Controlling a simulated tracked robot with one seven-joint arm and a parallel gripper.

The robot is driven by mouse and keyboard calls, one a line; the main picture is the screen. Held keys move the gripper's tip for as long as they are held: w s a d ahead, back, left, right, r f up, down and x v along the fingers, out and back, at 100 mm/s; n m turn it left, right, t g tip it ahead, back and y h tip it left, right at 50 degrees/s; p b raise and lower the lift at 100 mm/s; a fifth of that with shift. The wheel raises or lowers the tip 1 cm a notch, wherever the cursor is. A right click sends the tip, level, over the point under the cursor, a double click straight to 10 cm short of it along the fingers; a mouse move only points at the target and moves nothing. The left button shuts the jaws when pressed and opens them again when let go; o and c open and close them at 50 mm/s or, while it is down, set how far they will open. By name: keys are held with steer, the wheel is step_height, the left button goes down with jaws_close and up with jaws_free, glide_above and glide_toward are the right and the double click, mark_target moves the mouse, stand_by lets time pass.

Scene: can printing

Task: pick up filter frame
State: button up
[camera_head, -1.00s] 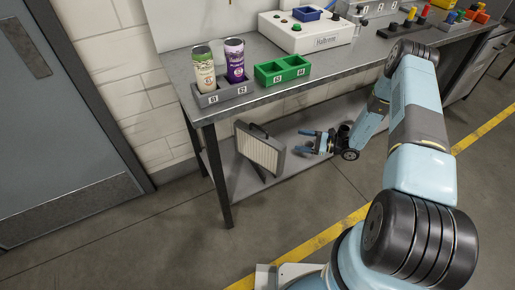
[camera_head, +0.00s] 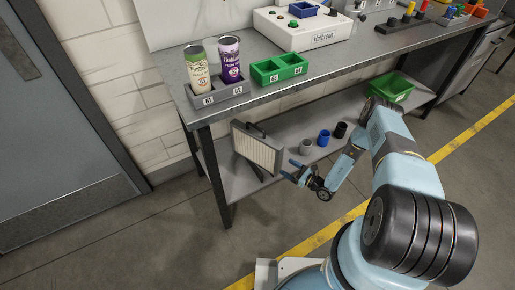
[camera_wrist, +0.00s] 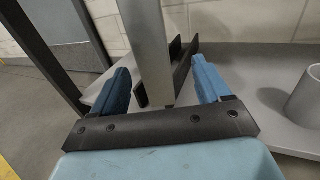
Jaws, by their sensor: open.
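The filter frame (camera_head: 258,148) is a pale, pleated panel with a grey rim and a dark handle on top. It stands tilted on the lower shelf, near the bench's left leg. My gripper (camera_head: 289,168) is open and empty, just right of the frame's right edge. In the wrist view the frame (camera_wrist: 148,45) shows nearly edge-on as a grey upright bar. There it appears between the two blue fingers of my gripper (camera_wrist: 162,75), nearer the left one. Dark bracket-like parts show behind it. I cannot tell whether the fingers straddle the edge.
The lower shelf (camera_head: 232,182) also holds grey (camera_head: 306,146), blue (camera_head: 324,138) and black (camera_head: 341,130) cups and a green bin (camera_head: 392,88). The bench top (camera_head: 290,92) above carries cans in a grey holder (camera_head: 220,96). Its front leg (camera_head: 215,180) stands left of the frame.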

mark_target(281, 163)
steer(key=x, duration=0.5)
steer(key=shift+a, duration=0.1)
steer(key=x, duration=0.4)
steer(key=shift+s+a, duration=0.25)
steer(key=shift+s, duration=0.15)
steer(key=shift+w+a, duration=0.35)
steer(key=shift+a, duration=0.15)
jaws_close()
